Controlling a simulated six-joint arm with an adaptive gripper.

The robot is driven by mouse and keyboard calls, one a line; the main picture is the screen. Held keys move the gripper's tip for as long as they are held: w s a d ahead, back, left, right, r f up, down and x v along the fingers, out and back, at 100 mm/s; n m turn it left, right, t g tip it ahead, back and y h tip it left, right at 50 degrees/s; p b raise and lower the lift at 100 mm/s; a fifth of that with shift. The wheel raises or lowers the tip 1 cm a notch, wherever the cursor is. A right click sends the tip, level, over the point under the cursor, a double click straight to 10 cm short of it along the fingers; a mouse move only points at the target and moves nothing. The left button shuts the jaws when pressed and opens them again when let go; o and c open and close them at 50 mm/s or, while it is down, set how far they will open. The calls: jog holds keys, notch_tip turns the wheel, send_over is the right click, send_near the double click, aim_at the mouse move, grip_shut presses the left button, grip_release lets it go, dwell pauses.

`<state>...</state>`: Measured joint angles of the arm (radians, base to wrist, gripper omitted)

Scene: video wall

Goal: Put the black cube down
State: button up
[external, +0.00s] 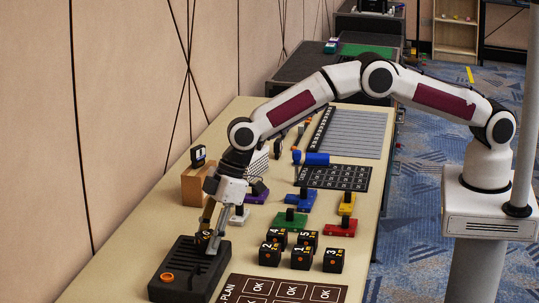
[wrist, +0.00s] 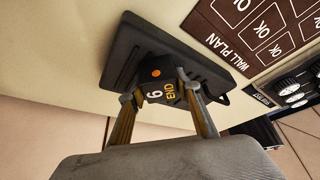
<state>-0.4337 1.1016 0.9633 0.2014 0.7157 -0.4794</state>
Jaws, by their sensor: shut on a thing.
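My gripper (external: 208,235) is shut on a black cube (external: 204,238) at the back edge of a black slab-like device (external: 192,282). In the wrist view the cube (wrist: 168,95) sits between the two fingertips (wrist: 164,97), with "6" and "END" facing the camera. The device (wrist: 135,50) lies right behind the cube in that view. Whether the cube rests on the device or hangs just above it cannot be told. The device has an orange ring near its left side in the external view.
Several black numbered cubes (external: 302,258) stand to the right on the table (external: 240,250). A dark "PLAN" board (external: 283,290) lies at the front. Coloured blocks with handles, including a green one (external: 290,221) and a red one (external: 340,229), stand behind. A wooden block (external: 194,187) is at the left.

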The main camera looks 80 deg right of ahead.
jog(key=o, duration=1.1)
jog(key=shift+f, duration=0.1)
jog(key=shift+o, duration=0.2)
jog(key=shift+s+d+r, duration=0.1)
jog(key=shift+r, duration=0.4)
jog(key=v, duration=1.1)
jog(key=shift+r, duration=0.15)
